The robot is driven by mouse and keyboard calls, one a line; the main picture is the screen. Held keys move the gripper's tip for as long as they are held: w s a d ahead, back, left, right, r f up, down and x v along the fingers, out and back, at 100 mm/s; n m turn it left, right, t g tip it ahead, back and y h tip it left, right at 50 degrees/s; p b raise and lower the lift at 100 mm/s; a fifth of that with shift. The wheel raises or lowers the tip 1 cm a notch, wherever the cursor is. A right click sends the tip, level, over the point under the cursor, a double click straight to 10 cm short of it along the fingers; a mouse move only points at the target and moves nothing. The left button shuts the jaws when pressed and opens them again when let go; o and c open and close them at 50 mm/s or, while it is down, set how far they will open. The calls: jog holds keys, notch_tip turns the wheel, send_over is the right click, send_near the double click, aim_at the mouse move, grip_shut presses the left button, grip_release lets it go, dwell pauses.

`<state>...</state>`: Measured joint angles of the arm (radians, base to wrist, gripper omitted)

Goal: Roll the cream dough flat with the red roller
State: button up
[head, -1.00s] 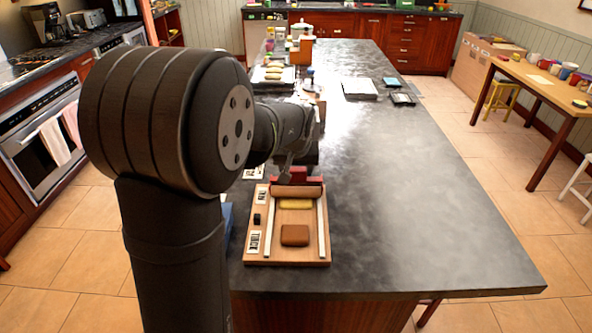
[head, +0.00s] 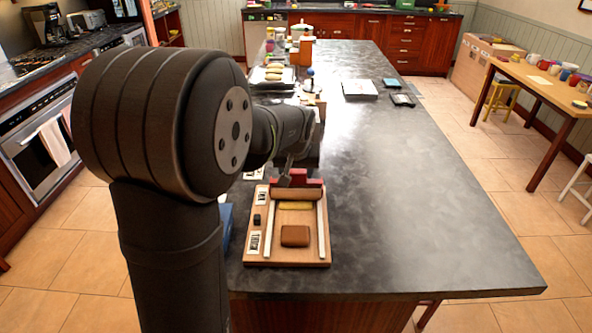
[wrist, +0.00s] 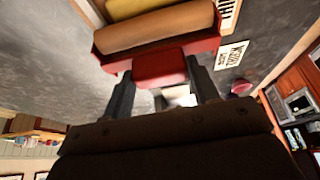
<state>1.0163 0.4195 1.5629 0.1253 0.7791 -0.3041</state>
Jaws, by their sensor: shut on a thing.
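The roller is a tan cylinder (head: 297,193) with a red frame and handle (head: 299,177). It lies across the two white rails of the wooden board (head: 312,256). The cream dough (head: 296,206) is a pale yellow strip just on the near side of the roller. It also shows past the roller in the wrist view (wrist: 135,8), partly cut off. My gripper (wrist: 158,72) has its two dark fingers on either side of the roller's red handle block (wrist: 160,68), shut on it. In the head view my arm hides most of the gripper.
A brown block (head: 295,236) lies on the near part of the board between the rails. A small black piece (head: 257,219) and printed labels (head: 254,243) are on the board's left side. A tray (head: 270,74) stands farther back.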

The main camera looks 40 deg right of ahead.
jog(key=shift+s+a, duration=0.1)
jog(key=shift+s+a, duration=0.2)
jog(key=shift+s, duration=0.05)
jog(key=shift+s+a, duration=0.1)
jog(key=shift+a, duration=0.05)
jog(key=shift+s+a, duration=0.2)
jog(key=shift+s+a, duration=0.15)
dwell(0.3)
jog(key=shift+s+a, duration=0.15)
jog(key=shift+s, duration=0.05)
jog(key=shift+s+a, duration=0.15)
jog(key=shift+s+a, duration=0.35)
dwell(0.3)
